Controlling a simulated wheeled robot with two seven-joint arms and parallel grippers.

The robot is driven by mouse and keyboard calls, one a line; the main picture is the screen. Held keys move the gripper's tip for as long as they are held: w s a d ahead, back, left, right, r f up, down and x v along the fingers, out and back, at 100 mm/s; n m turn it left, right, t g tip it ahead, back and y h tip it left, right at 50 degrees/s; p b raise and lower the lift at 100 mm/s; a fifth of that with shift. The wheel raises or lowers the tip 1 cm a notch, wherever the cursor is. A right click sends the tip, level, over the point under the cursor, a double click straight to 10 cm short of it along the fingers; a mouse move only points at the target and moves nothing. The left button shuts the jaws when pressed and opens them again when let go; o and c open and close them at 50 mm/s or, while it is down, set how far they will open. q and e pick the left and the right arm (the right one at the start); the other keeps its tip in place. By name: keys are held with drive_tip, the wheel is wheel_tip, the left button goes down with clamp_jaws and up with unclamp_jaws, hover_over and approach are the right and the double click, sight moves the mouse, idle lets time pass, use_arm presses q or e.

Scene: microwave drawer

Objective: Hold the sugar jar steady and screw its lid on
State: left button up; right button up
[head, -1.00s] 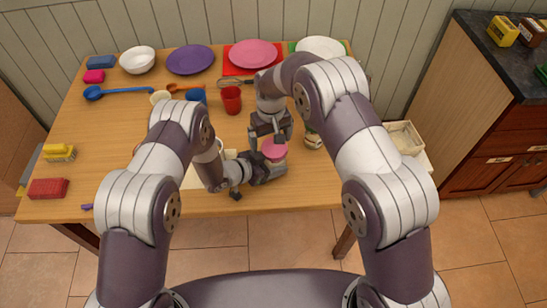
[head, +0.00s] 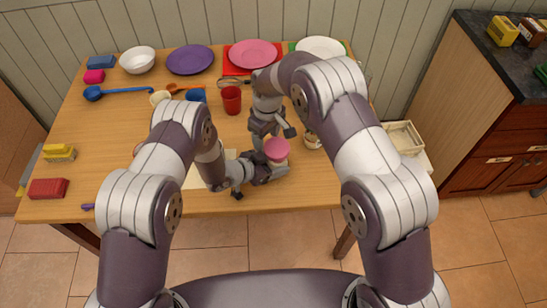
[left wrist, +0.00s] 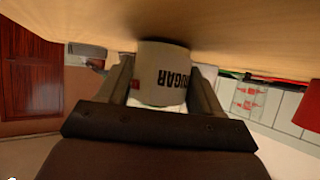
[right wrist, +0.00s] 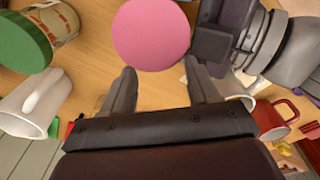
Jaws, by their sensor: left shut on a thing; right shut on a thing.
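The sugar jar (left wrist: 165,72) is pale with dark SUGAR lettering. In the left wrist view it sits between the fingers of my left gripper (left wrist: 160,85), which is shut on it. In the head view my left gripper (head: 277,172) reaches it from the left, low over the table, and the jar is mostly hidden. The round pink lid (head: 277,149) is on top of the jar. It also shows in the right wrist view (right wrist: 152,34). My right gripper (right wrist: 160,85) comes from above, its fingertips at the lid's edge, shut on it. How far the lid is screwed is not visible.
A red cup (head: 232,99) stands behind, with plates along the back. The table's front edge is close to my left gripper.

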sight(272, 148)
drive_tip(key=shift+s+d+f+g+h, duration=0.15)
drive_tip(key=shift+s+d+f+g, duration=0.2)
drive_tip(key=shift+s+d, duration=0.2)
drive_tip(key=shift+s+d+f+g+h, duration=0.15)
drive_tip(key=shift+s+d+f+g, duration=0.1)
drive_tip(key=shift+s+d+f, duration=0.25)
drive_tip(key=shift+o, duration=1)
drive_tip(key=m, duration=0.4)
drive_tip(key=shift+s+d+r, duration=0.1)
drive_tip(key=shift+s, duration=0.05)
drive_tip(key=shift+o, duration=0.3)
drive_tip(key=m, duration=0.4)
drive_tip(key=shift+m, duration=0.3)
drive_tip(key=m, duration=0.4)
drive_tip(key=shift+s+a, duration=0.1)
drive_tip(key=shift+a, duration=0.1)
drive_tip(key=m, duration=0.5)
drive_tip(key=shift+a+m, duration=0.2)
drive_tip(key=shift+m, duration=0.1)
drive_tip(key=o, duration=1)
drive_tip(key=shift+w, duration=0.35)
drive_tip(key=shift+r, duration=0.1)
drive_tip(key=shift+r, duration=0.1)
